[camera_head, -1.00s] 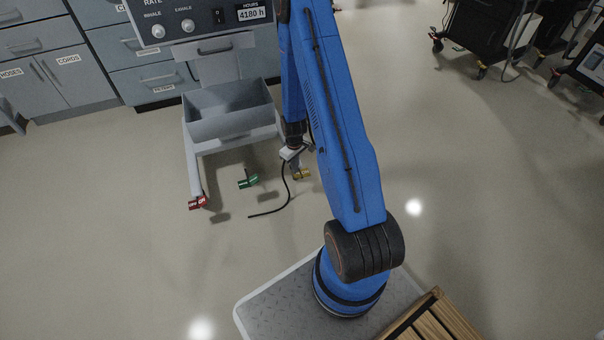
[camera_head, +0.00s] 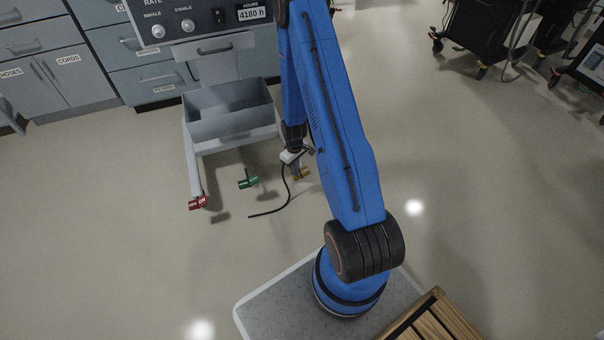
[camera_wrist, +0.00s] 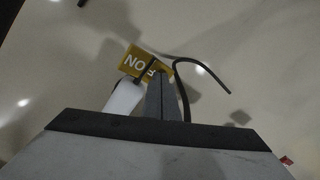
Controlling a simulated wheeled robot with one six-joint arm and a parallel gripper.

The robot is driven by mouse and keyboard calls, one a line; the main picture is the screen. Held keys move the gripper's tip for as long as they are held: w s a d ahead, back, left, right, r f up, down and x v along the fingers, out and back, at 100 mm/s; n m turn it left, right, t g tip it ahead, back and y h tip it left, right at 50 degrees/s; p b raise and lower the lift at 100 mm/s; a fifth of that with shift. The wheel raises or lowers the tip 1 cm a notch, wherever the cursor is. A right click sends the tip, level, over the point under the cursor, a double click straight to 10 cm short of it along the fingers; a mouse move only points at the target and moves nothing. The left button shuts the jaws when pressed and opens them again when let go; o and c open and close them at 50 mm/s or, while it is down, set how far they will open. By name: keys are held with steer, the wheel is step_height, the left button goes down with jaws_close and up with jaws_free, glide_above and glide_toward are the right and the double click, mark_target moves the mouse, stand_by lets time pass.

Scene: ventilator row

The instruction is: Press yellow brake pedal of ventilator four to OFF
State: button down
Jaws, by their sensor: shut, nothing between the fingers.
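The yellow brake pedal (camera_head: 304,174) is at the foot of the ventilator stand's right leg, partly hidden behind my arm. In the wrist view the yellow pedal (camera_wrist: 135,60) shows white lettering reading "ON" upside down, with the other end partly covered by my fingers. My gripper (camera_wrist: 160,78) is shut and empty, its fingertips over the lettered end of the pedal. I cannot tell whether they touch it. A white leg (camera_wrist: 123,98) stands beside the fingers. In the head view the fingertips are hard to make out beside the pedal.
A green pedal (camera_head: 248,179) and a red pedal (camera_head: 198,202) are to the left. A grey bin (camera_head: 229,117) hangs on the stand. A black cord (camera_head: 270,213) curves close to my gripper.

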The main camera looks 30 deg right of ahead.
step_height(320, 180, up, 7)
stand_by(0.8)
steer(key=s+a+r+t, duration=0.1)
steer(key=s+a+r, duration=0.15)
steer(key=r, duration=0.85)
steer(key=s+a+r+m, duration=0.1)
steer(key=a+r, duration=0.2)
steer(key=r, duration=0.7)
steer(key=s+a+r+t, duration=0.1)
steer(key=s+a+r, duration=0.15)
steer(key=r, duration=0.85)
steer(key=s+a+r+m+t, duration=0.1)
steer(key=s+a+r, duration=0.3)
steer(key=s+r, duration=0.4)
steer(key=s+a+r+t, duration=0.1)
steer(key=s+a+r, duration=0.2)
steer(key=s+r, duration=0.5)
steer(key=s, duration=0.7)
steer(key=shift+s+a+r+m+t, duration=0.4)
